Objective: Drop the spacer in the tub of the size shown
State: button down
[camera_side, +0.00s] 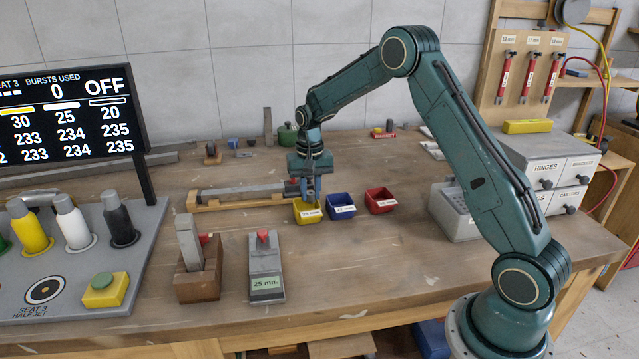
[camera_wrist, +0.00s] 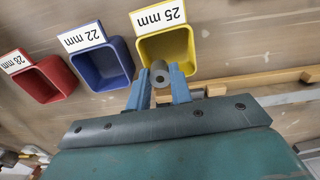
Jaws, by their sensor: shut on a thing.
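My gripper (camera_side: 310,197) is shut on a small grey spacer (camera_wrist: 160,75), a short ring with a hole, held between its two blue fingers in the wrist view. It hangs over the yellow tub (camera_side: 308,217), which bears a 25 mm label; this tub also shows in the wrist view (camera_wrist: 184,45). The blue tub (camera_side: 341,200), labelled 22 mm, stands to its right. The red tub (camera_side: 381,195), which seems labelled 28 mm, is farther right. The gauge (camera_side: 266,262) on the bench reads 25 mm. The tub floors are partly hidden.
A wooden block with a grey upright (camera_side: 198,265) stands left of the gauge. A long wooden rail (camera_side: 240,198) lies left of the tubs. A control panel (camera_side: 75,270) and a display (camera_side: 70,115) stand at left. Labelled drawers (camera_side: 560,170) are at right. The bench front middle is clear.

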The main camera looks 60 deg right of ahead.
jog(key=c, duration=1.2)
grip_release()
jog(key=shift+o, duration=0.2)
notch_tip(320, 180, up, 14)
jog(key=shift+a, duration=0.1)
